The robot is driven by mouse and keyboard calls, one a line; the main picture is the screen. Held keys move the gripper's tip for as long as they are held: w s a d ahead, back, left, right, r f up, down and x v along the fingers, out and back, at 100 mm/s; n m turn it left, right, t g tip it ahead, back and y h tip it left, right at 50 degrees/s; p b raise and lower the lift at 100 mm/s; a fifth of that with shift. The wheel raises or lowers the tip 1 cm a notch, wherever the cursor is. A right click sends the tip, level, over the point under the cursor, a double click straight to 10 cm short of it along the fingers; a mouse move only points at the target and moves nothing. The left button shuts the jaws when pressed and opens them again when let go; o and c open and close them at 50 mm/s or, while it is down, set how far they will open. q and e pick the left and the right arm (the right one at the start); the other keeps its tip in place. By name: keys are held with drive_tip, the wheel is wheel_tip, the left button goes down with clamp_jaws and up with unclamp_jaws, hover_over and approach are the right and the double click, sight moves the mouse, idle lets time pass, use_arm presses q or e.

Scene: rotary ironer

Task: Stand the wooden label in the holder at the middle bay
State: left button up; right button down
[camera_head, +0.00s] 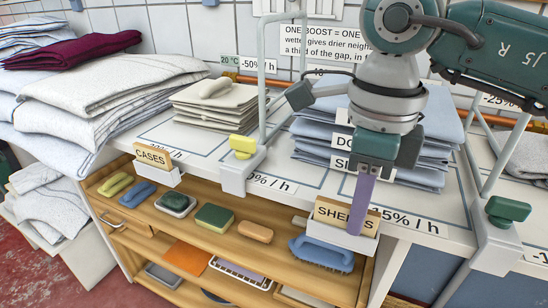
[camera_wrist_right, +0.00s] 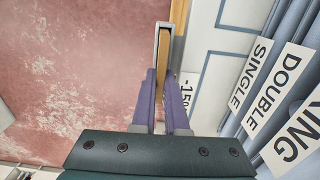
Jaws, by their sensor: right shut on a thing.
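The wooden label reading SHEETS (camera_head: 340,214) stands upright, slightly tilted in the picture, in the white holder (camera_head: 340,237) on the front edge of the counter's middle bay. In the right wrist view the wooden label (camera_wrist_right: 163,62) shows edge-on within the pale holder (camera_wrist_right: 163,27). My right gripper (camera_head: 364,205) comes down from above, its purple fingers shut on the label near its right end. The fingers also show in the right wrist view (camera_wrist_right: 165,85). They partly cover the lettering. My left gripper is not in view.
Another label, CASES (camera_head: 153,156), stands in a holder at the left bay. Posts with a yellow knob (camera_head: 242,146) and a green knob (camera_head: 508,210) flank the middle bay. Folded blue linen (camera_head: 425,150) is stacked behind my gripper. Brushes and soaps lie on the shelf (camera_head: 180,222) below.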

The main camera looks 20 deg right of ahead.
drive_tip(key=shift+f, duration=0.1)
drive_tip(key=c, duration=0.9)
unclamp_jaws()
drive_tip(key=shift+c, duration=0.2)
